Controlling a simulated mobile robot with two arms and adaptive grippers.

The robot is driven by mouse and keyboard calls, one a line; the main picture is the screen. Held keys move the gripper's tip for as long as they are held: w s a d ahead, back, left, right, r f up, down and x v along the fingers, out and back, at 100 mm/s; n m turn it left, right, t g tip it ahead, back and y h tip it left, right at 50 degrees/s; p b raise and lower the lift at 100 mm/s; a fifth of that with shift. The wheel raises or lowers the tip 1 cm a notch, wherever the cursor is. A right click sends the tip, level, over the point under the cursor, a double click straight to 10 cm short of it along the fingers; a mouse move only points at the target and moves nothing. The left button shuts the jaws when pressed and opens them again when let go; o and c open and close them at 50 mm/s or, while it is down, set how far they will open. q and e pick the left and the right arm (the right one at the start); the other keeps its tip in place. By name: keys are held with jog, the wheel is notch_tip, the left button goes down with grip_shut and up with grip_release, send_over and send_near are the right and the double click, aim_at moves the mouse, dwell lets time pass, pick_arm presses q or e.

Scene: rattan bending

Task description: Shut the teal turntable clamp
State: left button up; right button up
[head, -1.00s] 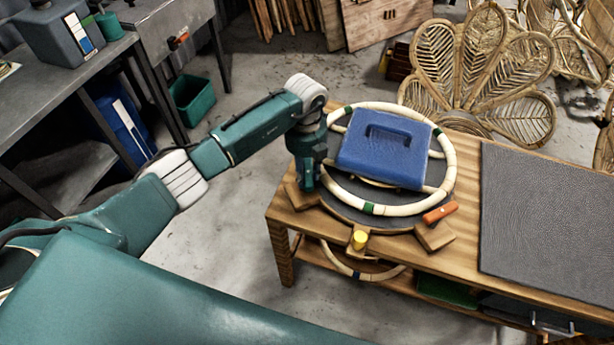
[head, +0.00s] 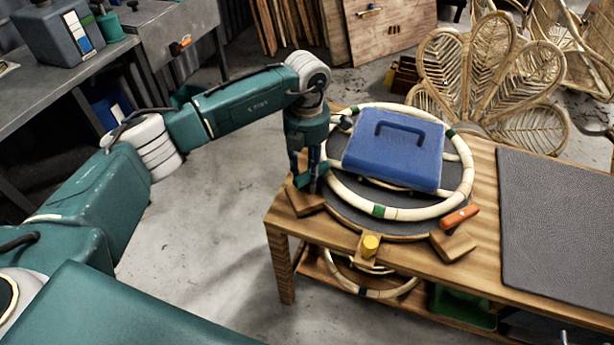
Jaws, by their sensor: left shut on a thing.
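The turntable (head: 410,215) is a dark disc on the wooden bench, with a cream rattan ring (head: 432,211) banded in green lying on it. The teal clamp (head: 303,181) is at the disc's left edge, above a wooden block, and is largely hidden by my gripper of similar colour. My left gripper (head: 311,180) points down there, shut on the teal clamp. Whether the clamp itself is open or shut cannot be told. My right gripper is not in view.
A blue case-like block with a handle (head: 395,155) sits inside the ring. An orange clamp handle (head: 460,217) and a yellow knob (head: 370,246) stand at the disc's front edge. A dark mat (head: 560,225) covers the bench's right side. Rattan chairs (head: 500,80) stand behind.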

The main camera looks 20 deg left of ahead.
pick_arm(q)
jog(key=shift+w+m+b, duration=0.2)
jog(key=shift+m+b, duration=0.8)
jog(key=shift+m, duration=0.4)
jog(key=shift+r, duration=0.1)
jog(key=o, duration=1.2)
jog(key=shift+r, duration=0.2)
notch_tip(320, 180, up, 12)
jog(key=shift+f, duration=0.2)
